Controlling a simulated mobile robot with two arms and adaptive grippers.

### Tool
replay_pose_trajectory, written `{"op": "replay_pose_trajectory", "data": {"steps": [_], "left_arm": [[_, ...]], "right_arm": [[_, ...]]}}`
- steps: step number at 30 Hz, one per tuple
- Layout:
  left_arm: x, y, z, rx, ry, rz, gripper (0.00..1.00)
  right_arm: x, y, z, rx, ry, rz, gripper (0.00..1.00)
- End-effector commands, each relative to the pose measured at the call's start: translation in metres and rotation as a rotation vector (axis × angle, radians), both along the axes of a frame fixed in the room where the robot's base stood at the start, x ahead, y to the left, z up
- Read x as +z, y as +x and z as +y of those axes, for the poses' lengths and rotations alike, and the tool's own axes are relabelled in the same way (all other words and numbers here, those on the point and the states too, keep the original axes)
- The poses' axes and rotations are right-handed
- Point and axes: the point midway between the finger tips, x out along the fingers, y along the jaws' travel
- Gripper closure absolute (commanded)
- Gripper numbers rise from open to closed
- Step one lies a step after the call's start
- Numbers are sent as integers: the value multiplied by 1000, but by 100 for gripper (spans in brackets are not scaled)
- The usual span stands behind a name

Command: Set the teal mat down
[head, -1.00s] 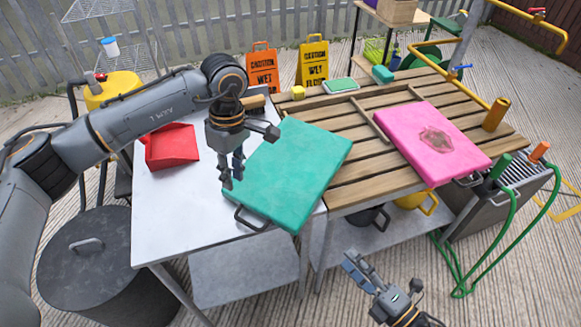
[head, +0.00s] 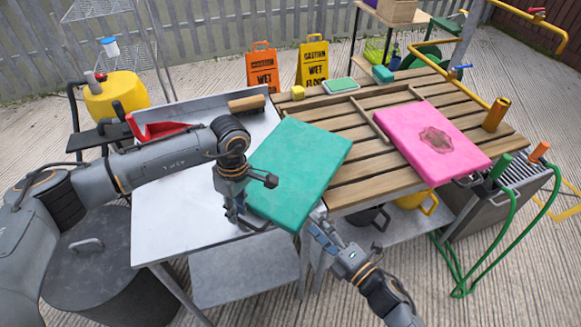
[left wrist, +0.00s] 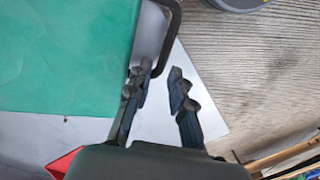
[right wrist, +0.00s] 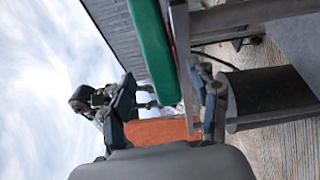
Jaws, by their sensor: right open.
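The teal mat (head: 300,165) lies on the metal table, its right side by the wooden slats, with a dark handle at its front edge. My left gripper (head: 238,216) is low at the mat's front left corner. In the left wrist view its fingers (left wrist: 157,88) are spread, with the dark handle (left wrist: 172,40) close to the left fingertip; I cannot tell if they touch. My right gripper (head: 318,224) is at the mat's front right corner. In the right wrist view its fingers (right wrist: 165,95) are open, with the mat's green edge (right wrist: 153,60) ahead between them.
The metal table (head: 185,200) holds a red dustpan (head: 155,130) and a brush (head: 247,103). A pink mat (head: 425,140) lies on the slatted table (head: 345,185). A yellow sponge (head: 298,92) and two caution signs (head: 312,63) are behind. A dark bin (head: 90,250) stands front left.

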Motion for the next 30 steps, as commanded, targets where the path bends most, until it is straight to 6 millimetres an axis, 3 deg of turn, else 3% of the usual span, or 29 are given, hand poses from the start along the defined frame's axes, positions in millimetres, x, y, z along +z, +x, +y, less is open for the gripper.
{"op": "replay_pose_trajectory", "data": {"steps": [6,16,19,25,30], "left_arm": [[-17,-2,1,0,0,-1,79],[-19,-2,1,0,-1,-2,79],[-19,-2,1,0,-1,-2,99],[-19,-2,1,0,-1,-2,100],[-19,-2,1,0,-1,-2,100]], "right_arm": [[0,13,12,-1,-1,1,40],[0,14,13,0,-1,1,40],[0,14,13,0,-1,1,60],[0,14,13,-1,-1,1,100],[0,14,13,-1,-1,1,100]]}}
